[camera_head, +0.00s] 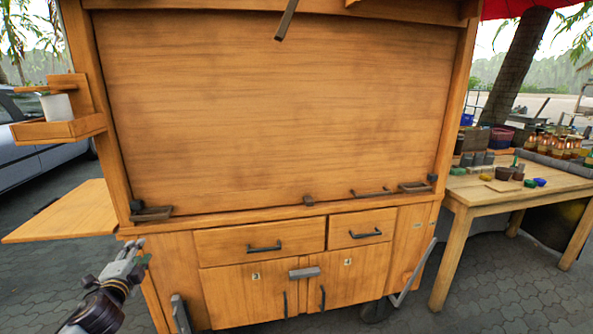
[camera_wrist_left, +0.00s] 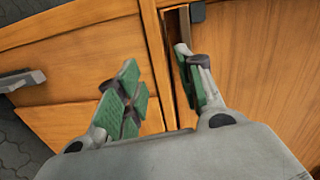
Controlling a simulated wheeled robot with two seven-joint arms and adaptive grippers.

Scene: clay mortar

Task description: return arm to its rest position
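My left gripper (camera_head: 141,252) comes in from the lower left of the head view, in front of the left end of a wooden cart. In the left wrist view, the left gripper (camera_wrist_left: 163,85) shows two fingers with green pads. They stand apart with nothing between them. The cart's wooden front lies beyond them, and I cannot tell the exact distance. My right gripper is in neither view.
The wooden cart (camera_head: 270,120) fills the middle, with drawers (camera_head: 262,239) and doors below its closed panel. A side shelf (camera_head: 72,213) juts out left, below a small tray (camera_head: 60,130). A wooden table (camera_head: 520,190) with small pots stands right.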

